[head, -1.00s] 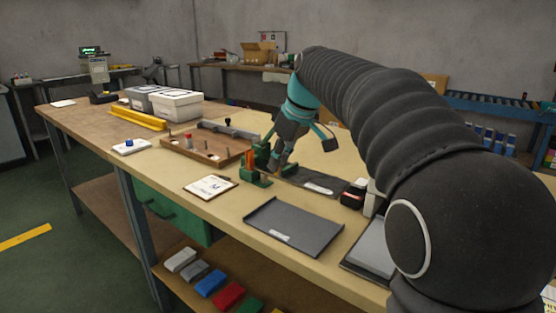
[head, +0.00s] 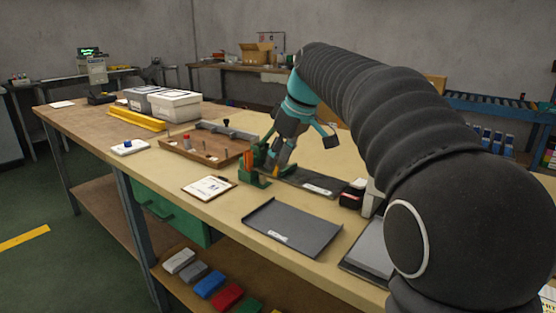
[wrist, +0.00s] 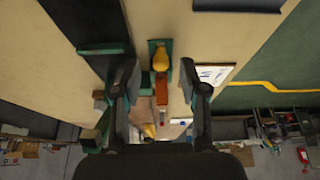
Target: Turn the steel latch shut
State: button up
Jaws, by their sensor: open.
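My gripper (head: 272,168) is low over the bench at the green fixture (head: 254,180), its fingers hiding part of it. In the wrist view my gripper (wrist: 160,84) has its two dark fingers spread wide. An orange-red block (wrist: 161,90) shows in the gap between them, apart from both. A yellow rounded piece (wrist: 160,58) on a green plate shows just past the fingertips. I cannot make out the steel latch for certain; it may be small or hidden at the fixture.
A dark board (head: 290,181) with a white label lies right of the fixture. A grey tray (head: 293,230) and a clipboard (head: 209,187) lie in front. A wooden tray (head: 205,155) with pegs and a grey bar (head: 228,130) stands behind left. Bare bench shows between them.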

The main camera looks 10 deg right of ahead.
jog(key=v, duration=1.1)
jog(key=shift+s, duration=0.1)
